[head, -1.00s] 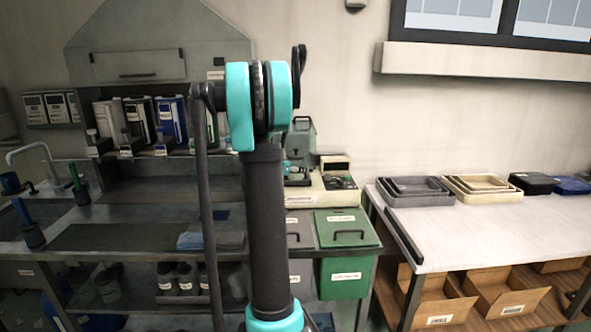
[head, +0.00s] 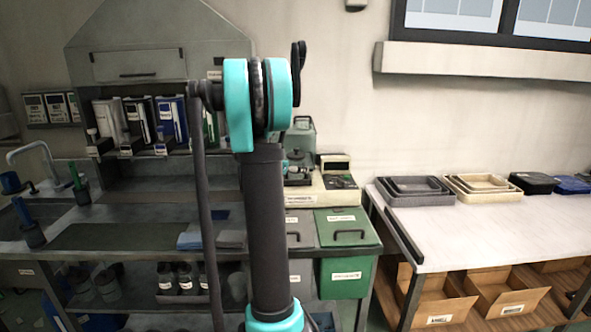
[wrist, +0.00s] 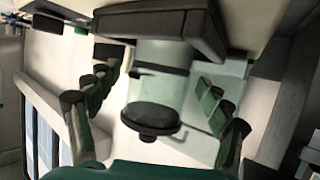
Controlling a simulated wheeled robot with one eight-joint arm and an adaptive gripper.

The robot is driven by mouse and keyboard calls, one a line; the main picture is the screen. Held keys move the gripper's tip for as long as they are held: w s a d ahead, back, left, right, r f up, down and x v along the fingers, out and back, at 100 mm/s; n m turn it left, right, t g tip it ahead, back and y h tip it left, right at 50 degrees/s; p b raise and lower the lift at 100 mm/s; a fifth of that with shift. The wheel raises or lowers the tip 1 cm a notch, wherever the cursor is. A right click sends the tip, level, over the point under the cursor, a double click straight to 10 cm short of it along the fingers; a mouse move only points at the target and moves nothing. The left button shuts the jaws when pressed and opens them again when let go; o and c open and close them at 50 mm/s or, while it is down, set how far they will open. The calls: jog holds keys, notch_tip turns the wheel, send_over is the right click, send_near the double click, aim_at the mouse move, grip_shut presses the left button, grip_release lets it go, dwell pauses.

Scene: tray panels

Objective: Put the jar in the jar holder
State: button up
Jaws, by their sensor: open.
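In the wrist view, a clear jar (wrist: 160,88) with a black knobbed lid (wrist: 150,119) sits between the fingers of my gripper (wrist: 156,72). The gripper is open, with one dark and green finger on each side of the jar. Gaps show between the jar and both fingers. The jar's far end meets a dark grey block (wrist: 150,22); I cannot tell whether this is the jar holder. In the head view my own arm hides most of this spot, and only small parts show beside it.
A cream device (head: 306,196) stands on the counter behind my arm, above grey and green bins (head: 345,270). A white table (head: 470,230) to the right holds a grey tray (head: 412,198) and a cream tray (head: 455,190); its front is clear. A bottle rack stands left under the counter.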

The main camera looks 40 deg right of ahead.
jog(key=v, duration=1)
jog(key=shift+a, duration=0.25)
jog(key=shift+s+r, duration=0.1)
jog(key=shift+r, duration=0.05)
